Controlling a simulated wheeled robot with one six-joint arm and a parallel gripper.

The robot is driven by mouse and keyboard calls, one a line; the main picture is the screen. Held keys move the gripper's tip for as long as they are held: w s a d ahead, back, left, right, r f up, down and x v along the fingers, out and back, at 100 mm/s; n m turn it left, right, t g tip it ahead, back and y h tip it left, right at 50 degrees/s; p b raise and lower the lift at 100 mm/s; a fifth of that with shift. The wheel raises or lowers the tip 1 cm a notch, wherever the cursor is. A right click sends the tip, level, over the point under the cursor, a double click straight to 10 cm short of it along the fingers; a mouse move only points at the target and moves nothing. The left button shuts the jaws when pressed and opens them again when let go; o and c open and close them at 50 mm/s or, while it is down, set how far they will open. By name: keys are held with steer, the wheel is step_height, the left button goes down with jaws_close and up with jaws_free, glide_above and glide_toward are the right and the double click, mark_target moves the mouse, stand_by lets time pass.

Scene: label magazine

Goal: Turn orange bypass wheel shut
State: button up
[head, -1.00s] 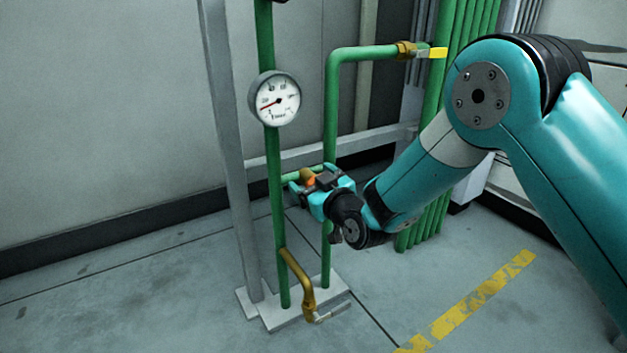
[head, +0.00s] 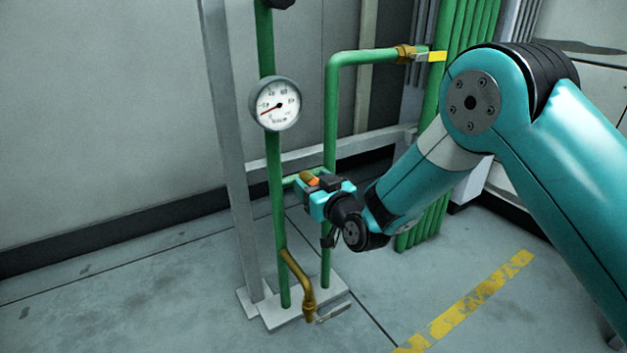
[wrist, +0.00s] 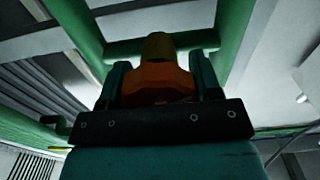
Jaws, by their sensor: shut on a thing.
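The orange bypass wheel (wrist: 152,80) sits between the two fingers of my gripper (wrist: 160,82) in the wrist view, with a brass valve body (wrist: 158,46) just beyond it. In the head view only a small orange part of the wheel (head: 314,182) shows past my gripper (head: 312,186). My gripper is shut on the wheel, at the short green cross pipe between the two upright green pipes. Most of the wheel's rim is hidden by the fingers and the gripper body.
A round pressure gauge (head: 275,104) is on the left green pipe (head: 276,210). A brass drain elbow (head: 303,283) with a metal lever stands low at the front. A grey post (head: 228,150) rises at the left.

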steer(key=m+p, duration=0.2)
steer(key=m, duration=0.1)
steer(key=shift+d+r+m, duration=0.1)
steer(key=shift+r+m, duration=0.05)
steer(key=shift+m, duration=0.25)
steer(key=shift+w+d+f+m+p, duration=0.1)
steer(key=shift+f+m+p, duration=0.1)
steer(key=shift+m+p, duration=2.6)
steer(key=shift+f+m+p, duration=0.15)
steer(key=shift+m+p, duration=1.7)
steer(key=shift+m, duration=1.9)
steer(key=shift+w+d+f+m+p, duration=0.1)
steer(key=shift+f+m+p, duration=0.1)
steer(key=shift+m+p, duration=2.6)
steer(key=shift+m+b, duration=0.4)
steer(key=shift+m, duration=0.25)
steer(key=o, duration=0.9)
steer(key=shift+a, duration=0.1)
steer(key=shift+o, duration=0.2)
steer(key=shift+s, duration=0.15)
